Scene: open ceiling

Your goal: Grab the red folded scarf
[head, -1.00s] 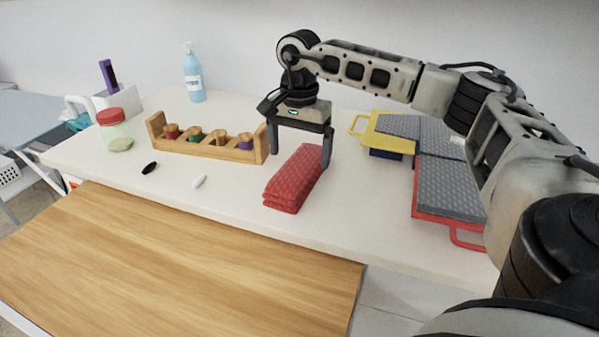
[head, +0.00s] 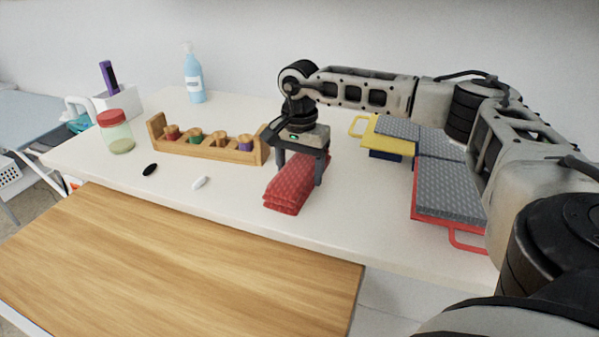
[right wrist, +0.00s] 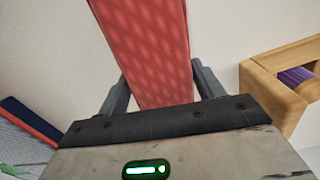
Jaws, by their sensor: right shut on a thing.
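The red folded scarf (head: 287,190) lies on the white table, a thick patterned stack running away from me. My right gripper (head: 299,172) is over its middle from above, one finger on each side, shut on it. In the right wrist view the scarf (right wrist: 147,50) runs between the two fingers of the gripper (right wrist: 158,88). The scarf still appears to rest on the table. The gripper hides part of its far half. My left gripper is not in view.
A wooden rack (head: 208,149) with coloured pegs stands just left of the scarf. A yellow-framed board (head: 388,140) and a red-framed grey board (head: 447,189) lie to the right. A jar (head: 117,134), a blue bottle (head: 193,80), and black and white small objects are further left.

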